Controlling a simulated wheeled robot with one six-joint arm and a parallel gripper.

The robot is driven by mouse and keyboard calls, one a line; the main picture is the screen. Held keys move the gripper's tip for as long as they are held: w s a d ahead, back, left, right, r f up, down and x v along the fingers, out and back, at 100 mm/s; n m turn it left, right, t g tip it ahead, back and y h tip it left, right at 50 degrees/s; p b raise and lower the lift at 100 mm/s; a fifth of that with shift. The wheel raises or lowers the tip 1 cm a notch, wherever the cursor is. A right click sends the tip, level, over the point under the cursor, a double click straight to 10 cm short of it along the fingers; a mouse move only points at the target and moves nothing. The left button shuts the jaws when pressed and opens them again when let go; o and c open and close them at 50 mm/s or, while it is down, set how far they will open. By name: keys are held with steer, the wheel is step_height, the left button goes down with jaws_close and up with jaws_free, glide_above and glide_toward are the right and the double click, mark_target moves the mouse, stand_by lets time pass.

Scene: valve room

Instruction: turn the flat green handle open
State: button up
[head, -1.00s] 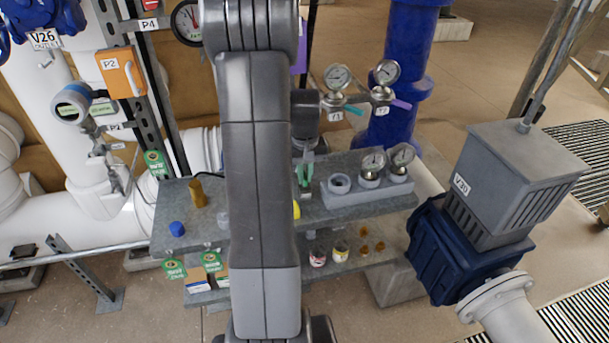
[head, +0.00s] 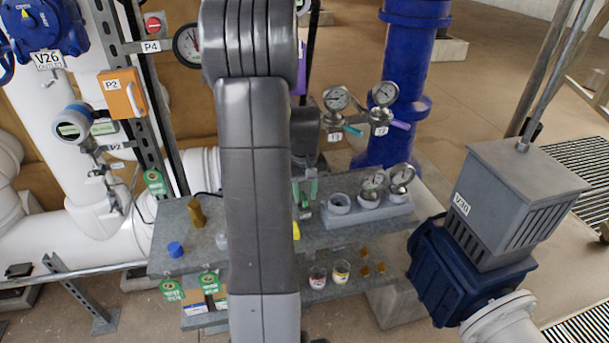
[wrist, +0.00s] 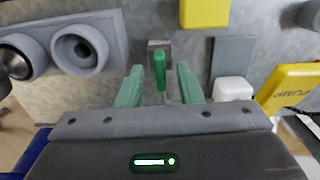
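A green handle (wrist: 160,70) stands on a small grey plate on the bench in the wrist view. It also shows small in the head view (head: 304,201), partly hidden by my gripper and arm. My gripper (wrist: 159,72) has two green fingers, spread apart with one on each side of the handle. Gaps show between the handle and both fingers in the wrist view. I cannot tell how deep the handle sits between them. In the head view my gripper (head: 305,188) is low over the bench.
A grey block with gauges (head: 370,212) stands right of the handle. A teal lever (head: 352,130) and a purple lever (head: 400,125) are behind. In the wrist view, a yellow block (wrist: 205,12), a white cube (wrist: 233,90) and a yellow PUMP piece (wrist: 292,90) are nearby.

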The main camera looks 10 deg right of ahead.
mark_target(304, 197)
step_height(304, 197, up, 13)
steer(key=shift+b, duration=0.35)
step_height(304, 197, down, 14)
steer(key=shift+r+p, duration=0.15)
steer(key=shift+p, duration=0.3)
stand_by(0.4)
